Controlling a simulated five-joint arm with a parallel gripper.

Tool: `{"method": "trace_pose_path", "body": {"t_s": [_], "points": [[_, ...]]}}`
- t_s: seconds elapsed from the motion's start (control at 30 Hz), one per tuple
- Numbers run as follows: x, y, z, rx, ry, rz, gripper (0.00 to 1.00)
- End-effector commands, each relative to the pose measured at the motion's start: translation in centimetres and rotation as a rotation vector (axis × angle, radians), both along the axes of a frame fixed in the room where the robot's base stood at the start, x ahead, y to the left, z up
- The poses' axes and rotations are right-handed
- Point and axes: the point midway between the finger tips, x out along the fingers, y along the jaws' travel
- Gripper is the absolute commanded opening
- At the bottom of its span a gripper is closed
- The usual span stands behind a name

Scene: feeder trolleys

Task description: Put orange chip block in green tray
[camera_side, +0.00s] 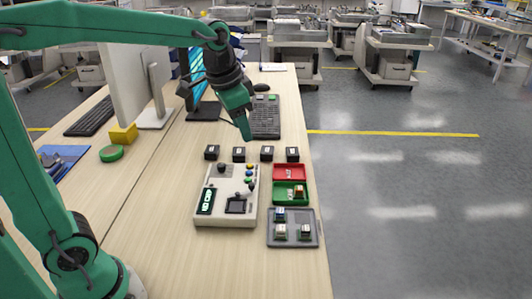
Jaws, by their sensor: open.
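The green tray (281,197) sits near the right edge of the table, just below the red tray (289,172). A small block with an orange-brown and pale look (299,191) is inside the green tray, in its right part. It may be the orange chip block, but it is too small to be sure. My gripper (240,126) is open, above the table beyond the row of black blocks, pointing down. It is up and left of the green tray, apart from it, and I see nothing held in it.
A grey tray (293,243) holds a few small chip blocks. A white control box (226,213) stands left of the trays. Several black blocks (239,154) form a row behind. A keypad-like device (265,118), a monitor (128,85) and an orange-yellow block (123,135) are further off.

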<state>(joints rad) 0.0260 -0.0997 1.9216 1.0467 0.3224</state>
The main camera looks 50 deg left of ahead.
Motion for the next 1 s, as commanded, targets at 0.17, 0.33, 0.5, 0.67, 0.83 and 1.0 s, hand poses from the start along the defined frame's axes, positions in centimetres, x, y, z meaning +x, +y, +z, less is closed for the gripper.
{"method": "trace_pose_path", "body": {"t_s": [0.17, 0.33, 0.5, 0.67, 0.83, 1.0], "points": [[-4.1, 0.3, 0.5, -0.022, -0.052, 0.075, 0.43], [-7.8, 0.6, 0.2, -0.047, -0.099, 0.147, 0.43], [-11.3, 0.8, -0.7, -0.074, -0.145, 0.216, 0.43], [-14.0, 0.9, -1.8, -0.099, -0.184, 0.275, 0.43], [-15.7, 1.0, -2.8, -0.117, -0.209, 0.313, 0.43], [-16.2, 1.0, -3.2, -0.124, -0.216, 0.326, 0.43]]}}
